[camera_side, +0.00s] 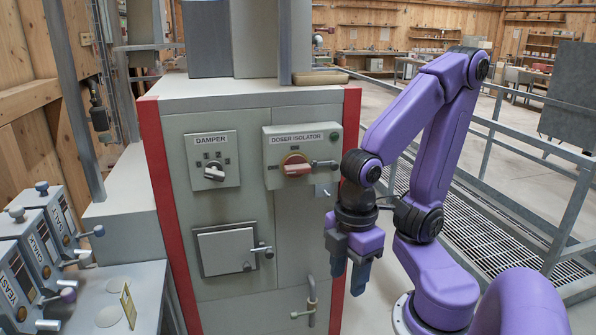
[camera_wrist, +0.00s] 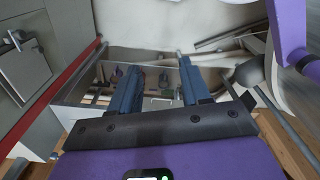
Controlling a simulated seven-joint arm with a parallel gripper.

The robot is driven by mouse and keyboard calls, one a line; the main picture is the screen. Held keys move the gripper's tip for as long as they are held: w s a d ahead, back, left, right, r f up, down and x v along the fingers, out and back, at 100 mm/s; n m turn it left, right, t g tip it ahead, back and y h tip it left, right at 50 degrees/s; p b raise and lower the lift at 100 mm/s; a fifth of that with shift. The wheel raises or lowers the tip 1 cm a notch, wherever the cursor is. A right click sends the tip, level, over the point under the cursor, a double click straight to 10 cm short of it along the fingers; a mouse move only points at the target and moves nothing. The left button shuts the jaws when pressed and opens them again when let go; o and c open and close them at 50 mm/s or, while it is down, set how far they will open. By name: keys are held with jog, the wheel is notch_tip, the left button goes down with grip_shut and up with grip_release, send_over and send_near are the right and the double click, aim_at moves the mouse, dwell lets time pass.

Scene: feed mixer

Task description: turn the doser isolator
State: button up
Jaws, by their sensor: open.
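The doser isolator (camera_side: 303,150) is a grey labelled box at the upper right of the cabinet front in the side view. Its red handle (camera_side: 297,169) lies roughly horizontal over a round orange-edged plate. A small metal catch (camera_side: 325,164) sits just right of the handle, and a green button shows at the box's upper right. My gripper (camera_side: 349,275) is open and empty, pointing down, below and to the right of the isolator and apart from it. In the wrist view my gripper (camera_wrist: 159,78) shows both fingers spread with nothing between. The isolator is not identifiable there.
A damper switch (camera_side: 212,162) is left of the isolator. A hatch (camera_side: 226,250) with a latch is below it. A pipe with a valve handle (camera_side: 311,300) stands low on the cabinet, left of my gripper. Red corner posts (camera_side: 352,125) edge the cabinet. Metal railings (camera_side: 520,150) stand right.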

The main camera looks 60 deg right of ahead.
jog(key=w+d+f+n+h, duration=0.1)
jog(key=w+d+n+h, duration=0.2)
jog(key=w+n+h, duration=0.3)
jog(key=n+h, duration=1.2)
jog(key=n, duration=0.5)
send_near(304, 171)
jog(key=d, duration=0.9)
jog(key=shift+d+f, duration=0.2)
jog(key=shift+d, duration=0.2)
grip_shut()
